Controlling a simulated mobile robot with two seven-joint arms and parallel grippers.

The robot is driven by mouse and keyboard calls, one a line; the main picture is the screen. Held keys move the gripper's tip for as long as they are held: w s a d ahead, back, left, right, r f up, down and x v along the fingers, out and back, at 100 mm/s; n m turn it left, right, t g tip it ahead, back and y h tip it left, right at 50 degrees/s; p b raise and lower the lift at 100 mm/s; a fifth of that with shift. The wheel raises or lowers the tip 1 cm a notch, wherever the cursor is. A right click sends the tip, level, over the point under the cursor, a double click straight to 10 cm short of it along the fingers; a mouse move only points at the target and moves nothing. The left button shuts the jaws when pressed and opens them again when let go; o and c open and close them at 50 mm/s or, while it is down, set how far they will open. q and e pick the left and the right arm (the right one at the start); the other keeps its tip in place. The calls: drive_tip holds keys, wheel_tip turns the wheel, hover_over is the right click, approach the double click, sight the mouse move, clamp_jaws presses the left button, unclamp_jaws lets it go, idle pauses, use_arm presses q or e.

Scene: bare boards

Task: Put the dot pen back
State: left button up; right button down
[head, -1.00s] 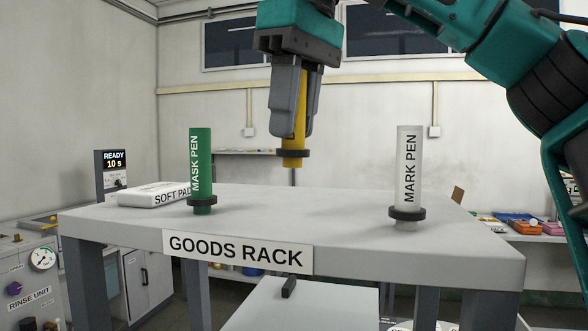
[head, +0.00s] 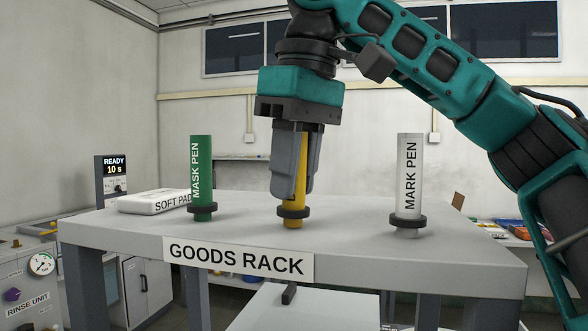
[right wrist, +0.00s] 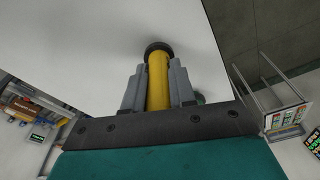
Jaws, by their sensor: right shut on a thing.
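A yellow pen (head: 293,206) with a dark collar stands upright between the fingers of my right gripper (head: 291,190). The gripper points down and is shut on the pen. The pen's lower end is at the top of the goods rack (head: 345,227), between the green mask pen (head: 202,172) and the white mark pen (head: 409,178). Whether its tip touches the rack is hard to tell. The right wrist view also shows the yellow pen (right wrist: 159,80) between the fingers. No label shows on it. My left gripper is not in view.
A white soft pad packet (head: 152,203) lies at the rack's left. The mask pen and mark pen stand upright in dark collars on either side, apart from my gripper. A rinse unit (head: 28,285) stands at far left. The rack's front is clear.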

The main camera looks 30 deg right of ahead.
sight(305, 210)
drive_tip(key=c, duration=0.9)
unclamp_jaws()
drive_tip(key=shift+f, duration=0.1)
drive_tip(key=shift+c, duration=0.2)
wheel_tip(305, 210, up, 13)
drive_tip(key=s, duration=0.2)
drive_tip(key=shift+d+f, duration=0.2)
drive_tip(key=shift+d, duration=0.1)
drive_tip(key=shift+w, duration=0.1)
